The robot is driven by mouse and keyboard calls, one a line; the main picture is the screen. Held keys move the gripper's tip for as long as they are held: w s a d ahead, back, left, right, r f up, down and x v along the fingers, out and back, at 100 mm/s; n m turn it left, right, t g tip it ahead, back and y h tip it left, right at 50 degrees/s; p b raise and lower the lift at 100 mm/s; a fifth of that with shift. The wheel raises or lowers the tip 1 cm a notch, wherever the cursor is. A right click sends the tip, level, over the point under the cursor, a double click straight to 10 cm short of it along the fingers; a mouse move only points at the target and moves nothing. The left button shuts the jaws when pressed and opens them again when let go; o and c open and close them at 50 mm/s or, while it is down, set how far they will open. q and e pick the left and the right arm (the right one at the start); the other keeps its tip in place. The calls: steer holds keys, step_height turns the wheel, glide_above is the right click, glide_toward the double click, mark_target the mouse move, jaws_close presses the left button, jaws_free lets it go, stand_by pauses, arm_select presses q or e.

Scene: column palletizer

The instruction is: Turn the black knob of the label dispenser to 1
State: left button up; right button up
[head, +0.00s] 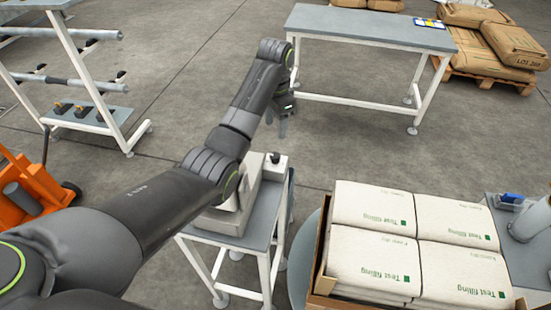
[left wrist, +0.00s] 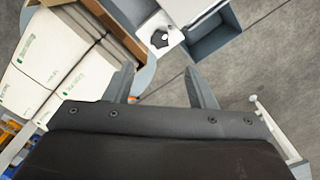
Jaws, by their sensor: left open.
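The label dispenser (head: 272,171) is a pale grey unit on a small grey-topped stand, partly hidden behind my left arm. Its black knob (head: 275,157) sits on the top face near the far end. In the left wrist view the knob (left wrist: 160,38) shows dark on a white face, with a pale mark on it. The knob's setting cannot be read. My left gripper (head: 276,124) is beyond the knob in the head view, apart from it and empty. In the left wrist view its two fingers (left wrist: 160,86) are spread, with the knob ahead of them. My right gripper is not in view.
A carton of white printed bags (head: 414,240) stands right of the dispenser's stand (head: 257,238). A grey table (head: 365,27) stands at the back, with a pallet of brown sacks (head: 510,45) to its right. A rack (head: 88,85) and an orange truck (head: 28,188) are at left.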

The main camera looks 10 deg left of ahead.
mark_target(275, 155)
arm_select(q)
step_height(275, 155, down, 4)
steer(key=shift+s+r+p, duration=0.1)
steer(key=shift+p, duration=0.6)
step_height(275, 155, down, 6)
steer(key=shift+f+p, duration=0.1)
steer(key=shift+p, duration=0.25)
steer(key=shift+f, duration=0.75)
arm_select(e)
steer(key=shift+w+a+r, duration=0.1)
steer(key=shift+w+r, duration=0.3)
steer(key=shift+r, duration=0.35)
arm_select(q)
steer(key=c, duration=0.9)
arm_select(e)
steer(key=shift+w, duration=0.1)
